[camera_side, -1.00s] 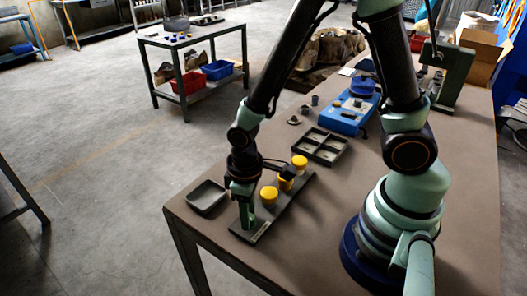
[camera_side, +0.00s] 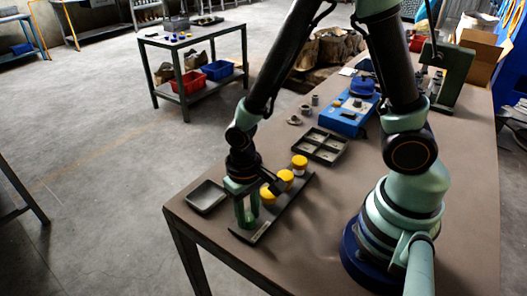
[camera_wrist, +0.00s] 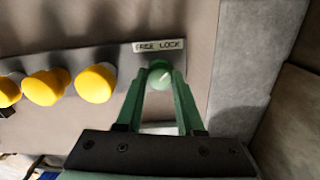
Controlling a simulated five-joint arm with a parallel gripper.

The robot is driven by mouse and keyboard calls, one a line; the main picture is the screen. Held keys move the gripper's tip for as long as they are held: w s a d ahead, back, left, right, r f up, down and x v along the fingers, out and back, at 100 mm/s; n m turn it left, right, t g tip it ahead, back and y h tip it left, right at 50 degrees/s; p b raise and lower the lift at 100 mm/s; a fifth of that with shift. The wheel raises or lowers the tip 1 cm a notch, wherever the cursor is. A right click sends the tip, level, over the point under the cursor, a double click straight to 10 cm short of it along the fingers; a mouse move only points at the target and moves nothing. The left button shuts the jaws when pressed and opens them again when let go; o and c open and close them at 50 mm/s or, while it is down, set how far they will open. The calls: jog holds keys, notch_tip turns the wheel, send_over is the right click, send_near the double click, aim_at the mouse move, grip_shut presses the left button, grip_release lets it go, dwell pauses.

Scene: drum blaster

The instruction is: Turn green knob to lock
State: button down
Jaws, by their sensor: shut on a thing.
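A green knob (camera_wrist: 159,74) with a pale pointer line sits at the end of a dark panel (camera_wrist: 120,30). A label (camera_wrist: 159,46) reading "FREE LOCK" is beside it; the line slants toward the LOCK side. My gripper (camera_wrist: 160,84) is shut on the knob, a finger on each side. In the side view, my gripper (camera_side: 246,218) points down at the near end of the panel (camera_side: 290,206), and its fingers largely hide the knob. Three yellow knobs stand in a row along the panel; the nearest yellow knob (camera_side: 268,196) is close beside my gripper.
An empty dark tray (camera_side: 206,197) lies left of the panel near the table's edge. A divided tray (camera_side: 320,146) and a blue device (camera_side: 347,115) lie farther back. The tabletop (camera_side: 310,235) right of the panel is clear.

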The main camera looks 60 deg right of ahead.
aim_at(247, 217)
jog(key=shift+a, duration=0.15)
jog(key=c, duration=0.5)
grip_release()
jog(key=shift+r, duration=0.15)
notch_tip(247, 217, up, 12)
jog(key=shift+w+f, duration=0.1)
jog(key=d+r+t, duration=0.2)
jog(key=d+r, duration=0.1)
jog(key=d+r+n+t, duration=0.1)
jog(key=d+r+t, duration=0.1)
jog(key=d+r, duration=0.1)
jog(key=d+r+n+t, duration=0.1)
jog(key=d+r, duration=0.3)
jog(key=r, duration=0.1)
jog(key=shift+w+d+t, duration=0.1)
jog(key=shift+w+t, duration=0.2)
jog(key=shift+t, duration=0.1)
